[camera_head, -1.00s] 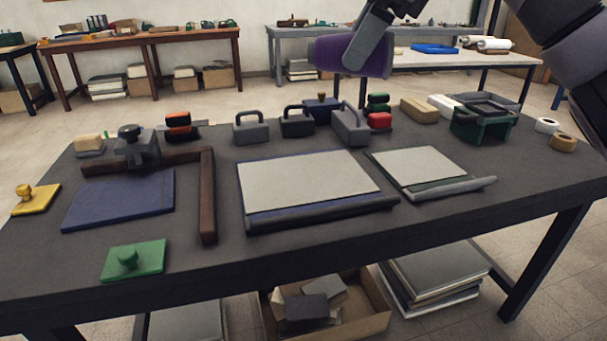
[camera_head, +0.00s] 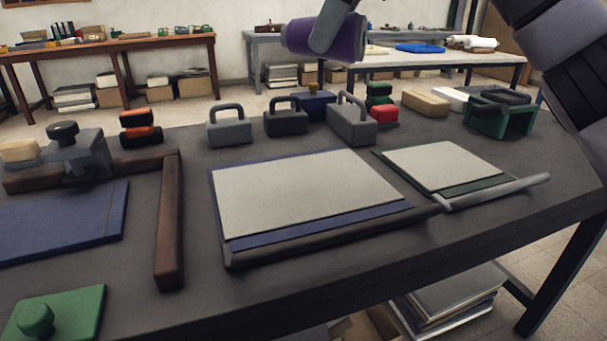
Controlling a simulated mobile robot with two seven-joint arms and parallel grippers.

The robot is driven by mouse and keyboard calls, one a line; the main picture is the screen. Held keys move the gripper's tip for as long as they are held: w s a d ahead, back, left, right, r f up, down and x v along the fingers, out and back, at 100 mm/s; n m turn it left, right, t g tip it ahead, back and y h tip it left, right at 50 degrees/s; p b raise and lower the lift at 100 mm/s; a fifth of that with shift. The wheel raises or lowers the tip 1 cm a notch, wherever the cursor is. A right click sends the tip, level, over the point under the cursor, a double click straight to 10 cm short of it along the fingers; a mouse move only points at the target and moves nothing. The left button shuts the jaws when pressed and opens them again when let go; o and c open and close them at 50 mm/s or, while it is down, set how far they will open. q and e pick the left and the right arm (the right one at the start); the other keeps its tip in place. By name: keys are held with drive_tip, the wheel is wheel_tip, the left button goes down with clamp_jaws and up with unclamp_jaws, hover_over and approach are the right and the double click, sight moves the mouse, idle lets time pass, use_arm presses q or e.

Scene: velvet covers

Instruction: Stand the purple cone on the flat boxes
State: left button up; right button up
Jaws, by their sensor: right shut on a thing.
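The purple cone (camera_head: 345,40) is in the head view at the top centre, lying on its side in the air above the far part of the dark table. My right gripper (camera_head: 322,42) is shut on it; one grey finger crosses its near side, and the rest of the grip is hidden. A stack of flat, grey-topped boxes or boards (camera_head: 452,292) lies low under the table at the right, partly cut off by the tabletop. I cannot tell for certain that these are the flat boxes. My left gripper is out of view.
The dark table (camera_head: 300,290) holds a large blue-edged board (camera_head: 300,190), a smaller green-edged board (camera_head: 440,165), a brown wooden bar (camera_head: 170,220), several handled grey weights (camera_head: 230,128) and a green bin (camera_head: 500,118). Bare tabletop runs along the front edge.

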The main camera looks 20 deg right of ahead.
wheel_tip(320, 180, down, 15)
drive_tip(key=b, duration=0.6)
drive_tip(key=shift+f+b, duration=0.1)
drive_tip(key=shift+b, duration=0.3)
wheel_tip(320, 180, down, 4)
drive_tip(key=shift+f+b, duration=0.25)
drive_tip(key=shift+b, duration=0.7)
drive_tip(key=shift+f, duration=0.2)
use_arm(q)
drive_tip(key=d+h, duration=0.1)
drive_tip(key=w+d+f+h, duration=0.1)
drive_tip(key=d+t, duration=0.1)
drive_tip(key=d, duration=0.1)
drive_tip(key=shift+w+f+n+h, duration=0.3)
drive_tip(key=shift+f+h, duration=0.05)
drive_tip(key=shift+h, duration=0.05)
use_arm(e)
drive_tip(key=shift+r, duration=0.1)
drive_tip(key=o, duration=1.2)
